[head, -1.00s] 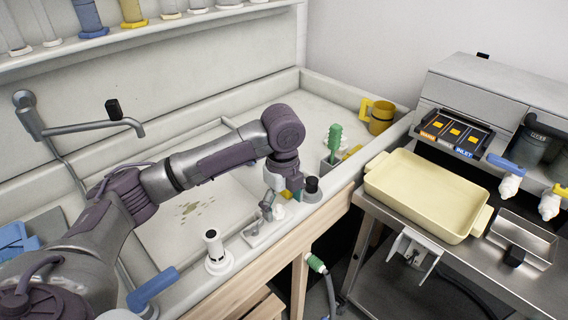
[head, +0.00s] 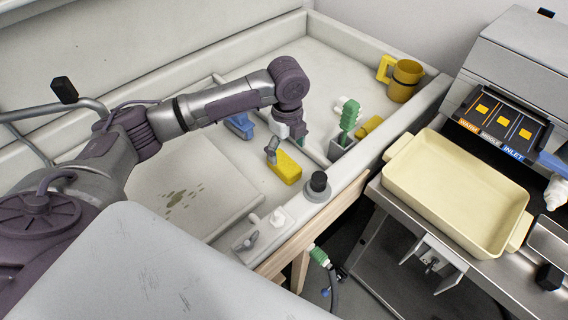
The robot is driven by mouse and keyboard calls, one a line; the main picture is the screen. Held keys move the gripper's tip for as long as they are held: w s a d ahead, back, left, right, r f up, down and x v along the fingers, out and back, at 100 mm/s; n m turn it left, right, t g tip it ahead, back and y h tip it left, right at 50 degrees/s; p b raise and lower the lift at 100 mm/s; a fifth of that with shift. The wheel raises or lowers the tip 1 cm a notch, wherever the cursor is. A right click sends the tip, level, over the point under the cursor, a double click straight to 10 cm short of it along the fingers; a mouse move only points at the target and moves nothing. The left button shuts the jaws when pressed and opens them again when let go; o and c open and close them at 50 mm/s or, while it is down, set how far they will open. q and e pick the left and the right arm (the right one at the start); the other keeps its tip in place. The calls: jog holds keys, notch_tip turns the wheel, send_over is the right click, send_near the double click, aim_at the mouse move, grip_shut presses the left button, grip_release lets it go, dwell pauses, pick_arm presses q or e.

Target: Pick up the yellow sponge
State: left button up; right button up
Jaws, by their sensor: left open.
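A yellow block that looks like the yellow sponge (head: 286,168) lies in the sink area, behind the black-topped knob. My left gripper (head: 285,147) hangs pointing down over its far left end, and is open. One grey finger shows at the block's left end; whether it touches cannot be told. The other finger is mostly hidden under the wrist. A second, smaller yellow piece (head: 370,126) lies behind the grey holder at the right. My right gripper is not in view.
A black-topped knob (head: 318,184) stands on the front ledge. A green brush (head: 349,114) stands in a grey holder (head: 341,149). A blue object (head: 240,124) lies left of the gripper. A yellow mug (head: 405,80) sits in the back corner. A cream tray (head: 455,205) is on the right.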

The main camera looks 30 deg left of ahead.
aim_at(285, 162)
pick_arm(q)
jog(key=shift+w+a+f, duration=0.1)
jog(key=shift+w+f, duration=0.05)
jog(key=shift+f, duration=0.5)
jog(key=shift+w+f, duration=0.1)
jog(key=shift+f, duration=0.2)
jog(key=shift+a+f+p, duration=0.1)
jog(key=shift+f+p, duration=0.2)
jog(key=shift+f, duration=0.45)
notch_tip(285, 162, down, 2)
jog(key=shift+a+f, duration=0.1)
jog(key=shift+f, duration=0.75)
jog(key=c, duration=1)
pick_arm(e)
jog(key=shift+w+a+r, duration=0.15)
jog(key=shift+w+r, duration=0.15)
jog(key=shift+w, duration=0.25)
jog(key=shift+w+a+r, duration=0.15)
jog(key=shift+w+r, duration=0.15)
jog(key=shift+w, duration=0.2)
pick_arm(q)
jog(key=shift+c, duration=0.2)
